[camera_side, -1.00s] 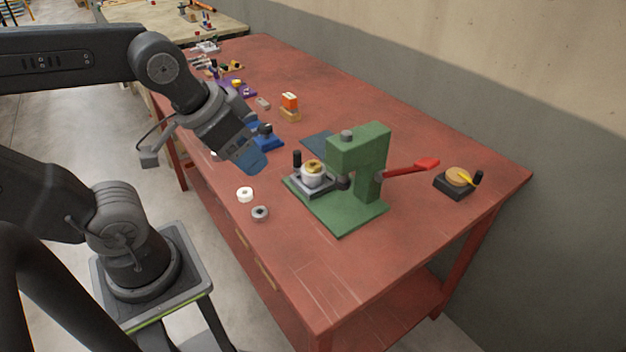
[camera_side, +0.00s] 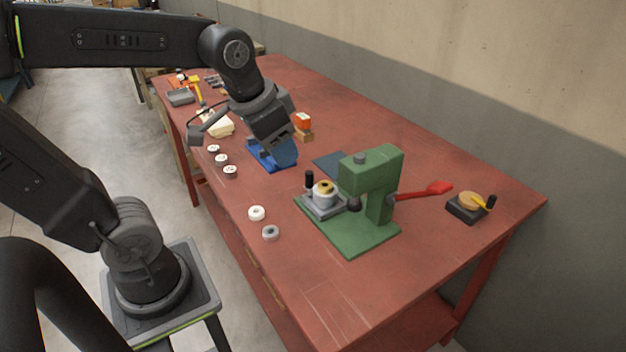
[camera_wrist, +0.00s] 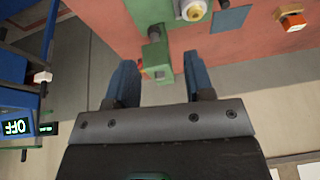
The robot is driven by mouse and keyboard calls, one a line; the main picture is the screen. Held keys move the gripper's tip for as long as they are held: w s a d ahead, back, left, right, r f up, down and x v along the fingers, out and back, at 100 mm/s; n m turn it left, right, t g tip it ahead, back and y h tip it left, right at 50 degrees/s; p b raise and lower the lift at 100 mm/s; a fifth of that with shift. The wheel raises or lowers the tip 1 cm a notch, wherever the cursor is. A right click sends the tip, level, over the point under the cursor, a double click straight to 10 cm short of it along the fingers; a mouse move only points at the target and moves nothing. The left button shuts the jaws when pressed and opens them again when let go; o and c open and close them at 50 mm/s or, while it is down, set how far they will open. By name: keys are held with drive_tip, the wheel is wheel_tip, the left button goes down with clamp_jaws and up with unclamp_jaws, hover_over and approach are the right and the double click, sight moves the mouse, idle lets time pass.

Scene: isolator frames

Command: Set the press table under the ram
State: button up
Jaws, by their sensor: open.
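The green press (camera_side: 384,180) stands on the red bench, its red lever (camera_side: 425,191) pointing right. The grey press table (camera_side: 326,211), with a black knob (camera_side: 309,179), sits on the left of the press base. It carries a pale round part with a yellow top (camera_side: 323,190). The table looks out to the left of the dark ram (camera_side: 354,204), not beneath it. My gripper (camera_side: 282,152) is raised behind and left of the press, apart from the table. In the wrist view my gripper's blue fingers (camera_wrist: 160,82) are spread with a gap; they hold nothing visible.
A white ring (camera_side: 257,213) and a grey ring (camera_side: 270,233) lie left of the press; several white rings (camera_side: 221,159) lie farther back. A blue fixture (camera_side: 262,157) is near my gripper. An orange block (camera_side: 303,119) stands behind. A black stand (camera_side: 462,212) is at right. The front bench is clear.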

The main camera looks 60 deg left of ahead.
drive_tip(key=w+a+f+m+g, duration=0.1)
drive_tip(key=w+a+f+g, duration=0.1)
drive_tip(key=w+a, duration=0.6)
drive_tip(key=m+g, duration=0.1)
drive_tip(key=g, duration=0.1)
hover_over(310, 172)
wheel_tip(310, 172, down, 6)
wheel_tip(310, 172, down, 13)
drive_tip(key=shift+s+f, duration=0.1)
drive_tip(key=shift+f, duration=0.1)
drive_tip(key=shift+c, duration=0.3)
clamp_jaws()
